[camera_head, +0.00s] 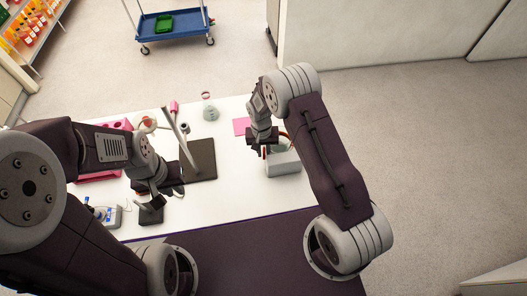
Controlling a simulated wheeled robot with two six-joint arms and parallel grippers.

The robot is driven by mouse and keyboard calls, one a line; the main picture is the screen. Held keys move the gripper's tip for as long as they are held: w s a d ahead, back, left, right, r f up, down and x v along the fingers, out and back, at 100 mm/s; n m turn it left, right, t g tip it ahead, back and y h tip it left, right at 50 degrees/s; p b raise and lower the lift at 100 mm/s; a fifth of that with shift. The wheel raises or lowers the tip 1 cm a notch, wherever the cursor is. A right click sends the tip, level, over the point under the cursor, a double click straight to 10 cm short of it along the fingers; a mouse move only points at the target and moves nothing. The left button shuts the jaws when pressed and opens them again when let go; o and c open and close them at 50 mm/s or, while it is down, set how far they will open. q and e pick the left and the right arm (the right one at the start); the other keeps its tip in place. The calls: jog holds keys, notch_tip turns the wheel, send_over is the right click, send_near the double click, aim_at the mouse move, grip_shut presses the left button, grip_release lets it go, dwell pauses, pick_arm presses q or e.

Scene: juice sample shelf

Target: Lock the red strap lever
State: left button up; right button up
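A grey box (284,164) stands on the white table right of its middle. A small red part (265,152) shows at the box's left end, close to my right gripper; it may be the strap lever, but it is too small to tell its position. My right gripper (262,143) points down over the box's upper left side and partly hides it. Whether it touches the red part or is shut cannot be seen. My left gripper (163,188) is low over the table's left part, above a small dark stand (150,214); its fingers are too dark to read.
A dark stand with an upright post (199,160) is between the grippers. A glass flask (209,112) and a pink sheet (241,126) are behind. A pink rack (100,176) is at left. A blue cart (172,26) stands on the floor beyond. Table front right of centre is clear.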

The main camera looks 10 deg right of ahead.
notch_tip(320, 180, up, 9)
jog(key=b, duration=0.3)
jog(key=shift+a, duration=0.2)
jog(key=shift+c, duration=0.3)
